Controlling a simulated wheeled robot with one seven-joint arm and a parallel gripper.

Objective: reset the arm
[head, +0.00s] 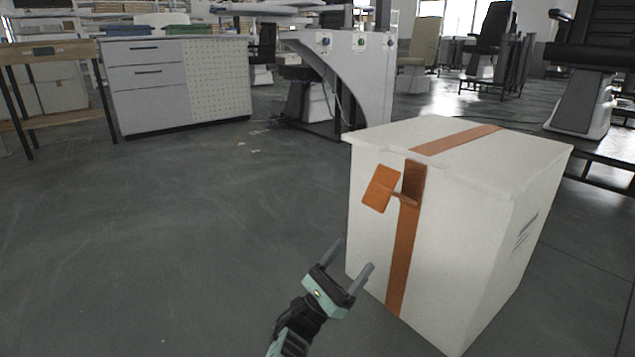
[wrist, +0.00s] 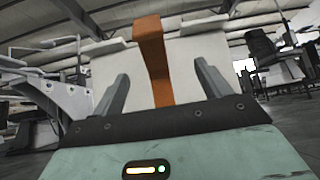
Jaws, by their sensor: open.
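My gripper (head: 347,265) is low in the middle of the head view, in front of a white box with an orange strip. Its two grey fingers are apart with nothing between them. In the wrist view my gripper (wrist: 160,85) also shows its fingers spread, with the box and its orange strip beyond them. A gap between the fingers and the box cannot be judged exactly.
The white box (head: 460,240) stands on the floor at the right, with an orange tag (head: 381,189) sticking out from its front. A grey cabinet (head: 150,88) and a wooden table (head: 50,50) stand at the back left. The floor (head: 180,220) at left is clear.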

